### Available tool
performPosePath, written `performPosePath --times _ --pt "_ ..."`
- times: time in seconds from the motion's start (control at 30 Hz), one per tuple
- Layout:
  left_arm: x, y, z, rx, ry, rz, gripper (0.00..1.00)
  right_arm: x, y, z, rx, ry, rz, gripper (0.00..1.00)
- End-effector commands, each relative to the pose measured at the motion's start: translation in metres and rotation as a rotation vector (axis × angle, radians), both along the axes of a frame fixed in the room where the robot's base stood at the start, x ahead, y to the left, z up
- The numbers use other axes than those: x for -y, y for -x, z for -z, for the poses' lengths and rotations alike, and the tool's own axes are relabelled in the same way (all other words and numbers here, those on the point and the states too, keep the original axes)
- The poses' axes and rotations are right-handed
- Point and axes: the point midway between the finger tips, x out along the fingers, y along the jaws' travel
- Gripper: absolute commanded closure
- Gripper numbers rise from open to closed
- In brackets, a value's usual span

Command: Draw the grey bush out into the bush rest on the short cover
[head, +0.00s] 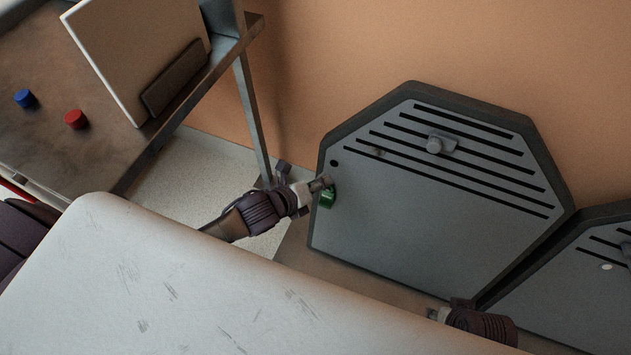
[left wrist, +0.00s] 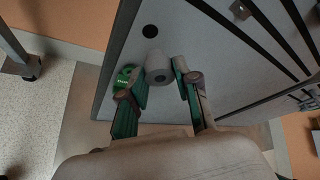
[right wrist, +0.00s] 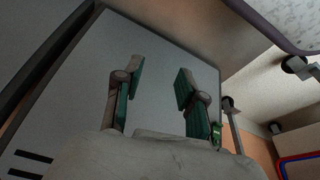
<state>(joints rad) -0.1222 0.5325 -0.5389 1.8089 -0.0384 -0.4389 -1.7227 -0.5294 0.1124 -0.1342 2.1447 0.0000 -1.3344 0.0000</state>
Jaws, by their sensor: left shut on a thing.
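A grey bush (left wrist: 158,67), a short cylinder, sits between the fingertips of my left gripper (left wrist: 160,80) in the left wrist view. In the head view my left gripper (head: 319,185) is at the left edge of the large grey cover (head: 420,235), beside a green tag (head: 327,198). The gripper is shut on the bush, which is partly hidden there. A grey bracket with a rounded part (head: 436,144) stands on the cover's slotted area; I cannot tell whether it is the bush rest. My right gripper (right wrist: 158,75) is open and empty, facing a grey panel.
A second grey cover (head: 570,285) stands at the right. A metal table (head: 80,150) at upper left bears a blue cap (head: 25,98), a red cap (head: 75,119) and an upright pale board (head: 140,45). Dark holes and slots mark the large cover.

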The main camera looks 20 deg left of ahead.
Motion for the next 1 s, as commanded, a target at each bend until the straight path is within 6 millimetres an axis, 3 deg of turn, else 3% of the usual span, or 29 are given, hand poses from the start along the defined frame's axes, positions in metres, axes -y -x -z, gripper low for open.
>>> performPosePath --times 0.13,0.53,0.8,1.0 --pt "0.0 0.007 0.013 0.003 0.005 0.022 1.0 0.0 0.0 0.004 -0.003 0.0 -0.001 0.6" --pt "0.0 0.006 0.012 0.005 0.007 0.023 1.0 0.0 0.0 0.007 -0.005 0.0 -0.001 0.6" --pt "0.0 0.008 0.01 0.006 0.006 0.025 1.0 -0.001 0.001 0.028 -0.018 0.001 -0.003 0.6" --pt "0.0 -0.014 0.018 0.008 0.006 0.025 1.0 0.0 0.0 0.012 -0.005 0.0 -0.001 0.6"
